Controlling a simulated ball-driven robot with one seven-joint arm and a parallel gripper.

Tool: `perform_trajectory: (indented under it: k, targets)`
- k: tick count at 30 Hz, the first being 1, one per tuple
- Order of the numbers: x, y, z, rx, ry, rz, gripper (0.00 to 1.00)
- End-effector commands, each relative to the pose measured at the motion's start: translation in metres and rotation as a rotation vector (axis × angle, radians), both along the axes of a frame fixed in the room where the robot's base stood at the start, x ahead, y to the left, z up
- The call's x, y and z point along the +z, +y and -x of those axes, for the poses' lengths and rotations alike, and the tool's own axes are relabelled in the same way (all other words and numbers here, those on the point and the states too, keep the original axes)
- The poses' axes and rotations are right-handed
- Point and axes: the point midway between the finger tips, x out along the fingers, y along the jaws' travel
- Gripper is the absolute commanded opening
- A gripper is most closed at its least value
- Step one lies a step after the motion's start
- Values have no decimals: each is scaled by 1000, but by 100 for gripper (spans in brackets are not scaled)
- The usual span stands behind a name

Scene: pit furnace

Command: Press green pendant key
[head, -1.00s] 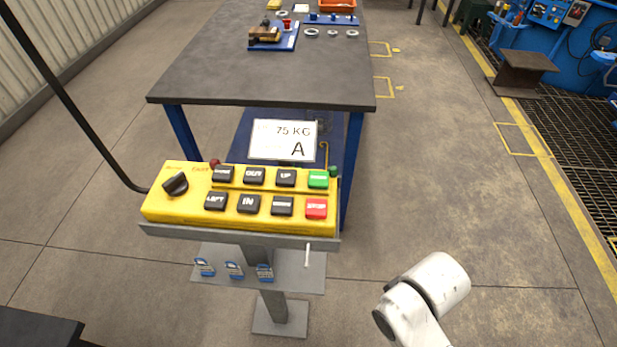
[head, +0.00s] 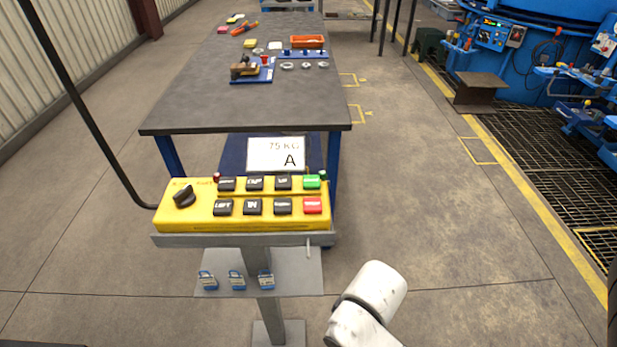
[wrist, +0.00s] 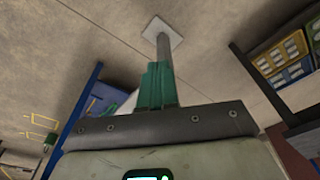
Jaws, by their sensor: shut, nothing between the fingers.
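The green key (head: 312,182) is at the right end of the top row on the yellow pendant (head: 188,216) in the head view. A red key (head: 312,205) sits directly below it, and black keys (head: 254,183) lie to its left. My gripper (wrist: 158,82) shows in the wrist view with its green fingers together and empty. The fingertips point toward a grey post and its floor plate. The gripper is not visible in the head view; only my white arm link shows, below and right of the pendant. The green key cannot be made out in the wrist view.
The pendant stands on a grey post with padlocks (head: 237,281) on a lower plate. A black cable curves at left. Floor to the right is open, up to a yellow line and grating (head: 530,150).

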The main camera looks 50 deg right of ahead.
Motion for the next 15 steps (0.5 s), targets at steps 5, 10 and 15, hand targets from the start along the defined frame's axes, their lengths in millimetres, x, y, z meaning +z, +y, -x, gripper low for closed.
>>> perform_trajectory:
  k: [5,10,15]
  targets:
    - [77,2,-39,-46,-109,-49,0]
    - [140,1,-78,-90,-221,-97,0]
    - [187,-2,-105,-116,-303,-129,0]
